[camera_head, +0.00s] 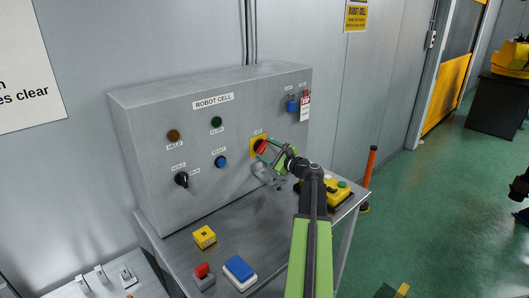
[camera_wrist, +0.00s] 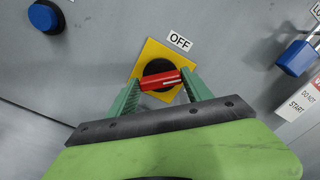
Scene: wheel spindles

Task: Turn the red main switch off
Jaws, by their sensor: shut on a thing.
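The red main switch (camera_head: 261,147) is a red handle on a black round base with a yellow plate, on the right part of the grey control box. In the wrist view the red handle (camera_wrist: 160,81) lies across between my green fingers. An OFF label (camera_wrist: 179,41) sits beyond the plate's upper right corner, and a white line marks the right part of the handle. My gripper (camera_wrist: 161,78) is shut on the handle, one finger at each end. In the head view my gripper (camera_head: 267,148) reaches the switch from the right and partly hides it.
On the box (camera_head: 150,140) are a blue button (camera_head: 221,161), a black selector (camera_head: 181,179) and a blue padlock (camera_head: 292,105) with a tag (camera_head: 305,107). A yellow pendant (camera_head: 339,193), a yellow block (camera_head: 204,237) and a blue-white box (camera_head: 240,272) lie on the bench.

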